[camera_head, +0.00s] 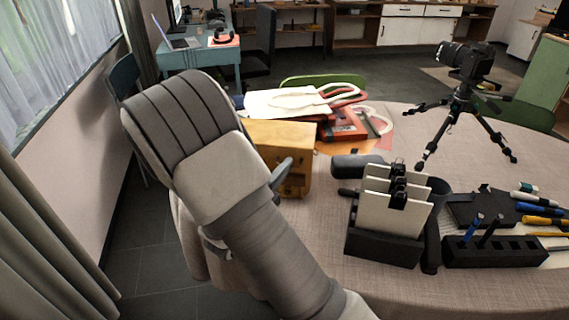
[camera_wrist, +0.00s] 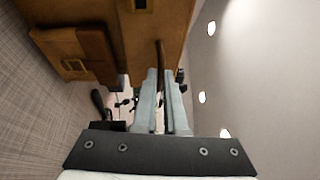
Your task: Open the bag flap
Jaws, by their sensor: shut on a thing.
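The tan leather bag (camera_head: 296,180) stands at the left side of the table in the head view, partly hidden behind my arm. Its leather also fills the upper part of the wrist view (camera_wrist: 195,12), with a darker brown strap and a buckle-like piece at the left. My gripper (camera_head: 283,168) is at the bag's near side, mostly hidden by my wrist in the head view. In the wrist view my gripper (camera_wrist: 164,75) has its two pale fingers closed around a thin brown edge of the bag flap (camera_wrist: 161,50). How far the flap is lifted cannot be told.
A black holder with white clipped boards (camera_head: 390,215) stands right of the bag. A pen block (camera_head: 495,252) and tools lie further right. A camera on a tripod (camera_head: 462,90) stands behind. Red and white items (camera_head: 345,125) lie behind the bag.

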